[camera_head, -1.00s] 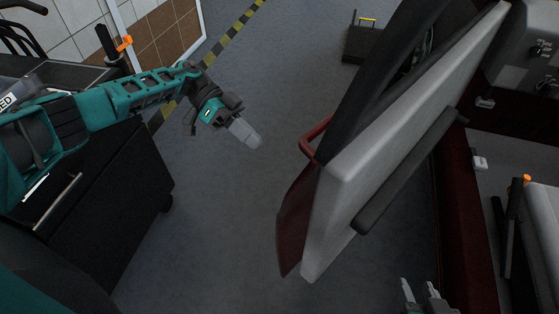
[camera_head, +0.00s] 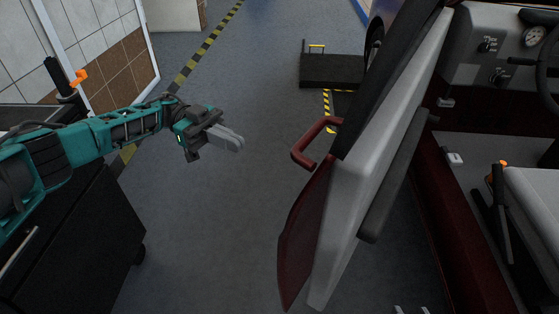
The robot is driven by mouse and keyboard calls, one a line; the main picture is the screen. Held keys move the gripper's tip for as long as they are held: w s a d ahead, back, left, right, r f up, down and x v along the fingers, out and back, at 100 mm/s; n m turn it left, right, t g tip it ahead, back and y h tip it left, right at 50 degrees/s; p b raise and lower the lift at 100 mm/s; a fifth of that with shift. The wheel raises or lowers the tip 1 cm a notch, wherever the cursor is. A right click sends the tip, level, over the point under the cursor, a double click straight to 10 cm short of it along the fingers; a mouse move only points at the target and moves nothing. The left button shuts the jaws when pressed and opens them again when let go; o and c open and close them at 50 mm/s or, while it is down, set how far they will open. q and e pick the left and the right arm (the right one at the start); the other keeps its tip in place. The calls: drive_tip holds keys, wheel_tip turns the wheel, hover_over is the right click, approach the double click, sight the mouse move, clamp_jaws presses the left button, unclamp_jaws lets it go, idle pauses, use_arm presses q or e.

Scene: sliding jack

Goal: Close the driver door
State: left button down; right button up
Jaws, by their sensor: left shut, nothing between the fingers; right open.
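The driver door (camera_head: 372,165) stands open in the middle right of the head view, with a pale inner panel and a dark red outer side. A red handle (camera_head: 318,143) sticks out from its outer left side. My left gripper (camera_head: 236,143) is shut and empty, to the left of the handle and apart from it. Only the fingertips of my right gripper (camera_head: 411,310) show at the bottom edge, below the door's inner side; they are apart, with nothing seen between them. The vehicle's dark red sill (camera_head: 450,225) lies right of the door.
A dark cabinet (camera_head: 75,240) stands at the left under my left arm. A black platform cart (camera_head: 332,71) is on the floor beyond the door. A seat (camera_head: 535,205) and a dashboard (camera_head: 490,50) are at the right. The grey floor (camera_head: 215,235) left of the door is clear.

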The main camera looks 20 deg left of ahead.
use_arm(q)
drive_tip(key=p+x, duration=0.1)
drive_tip(key=x, duration=1)
drive_tip(key=shift+d, duration=0.25)
drive_tip(key=shift+s, duration=0.1)
